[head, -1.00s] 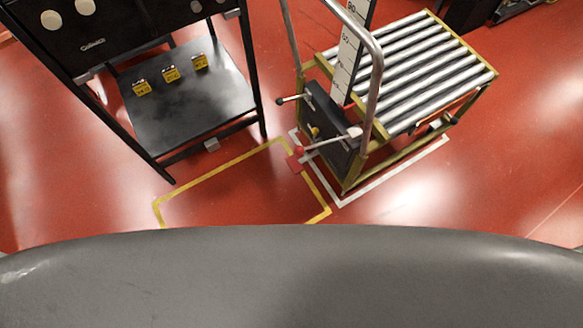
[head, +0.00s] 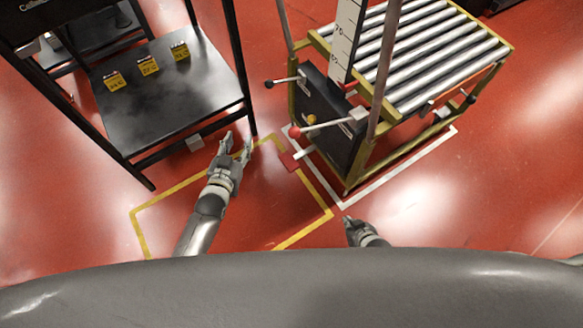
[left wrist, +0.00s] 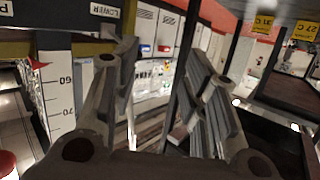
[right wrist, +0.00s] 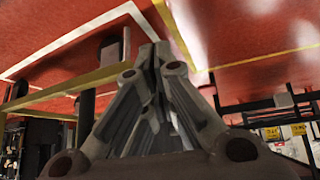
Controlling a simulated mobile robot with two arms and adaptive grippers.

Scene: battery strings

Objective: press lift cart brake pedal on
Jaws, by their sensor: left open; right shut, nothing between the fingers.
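The lift cart (head: 400,85) stands right of centre in the head view, with a roller top and a black front box (head: 325,118). My right gripper (head: 346,220) is shut and empty, below and right of the plate, near the cart's near corner. In the right wrist view its fingers (right wrist: 150,50) meet. The left wrist view does not clearly show the pedal.
A black table (head: 170,95) with several yellow-labelled blocks (head: 148,65) stands left of the cart. Levers with a red knob (head: 294,132) and a black knob (head: 268,84) stick out from the cart's front. Yellow floor tape (head: 160,200) borders open red floor.

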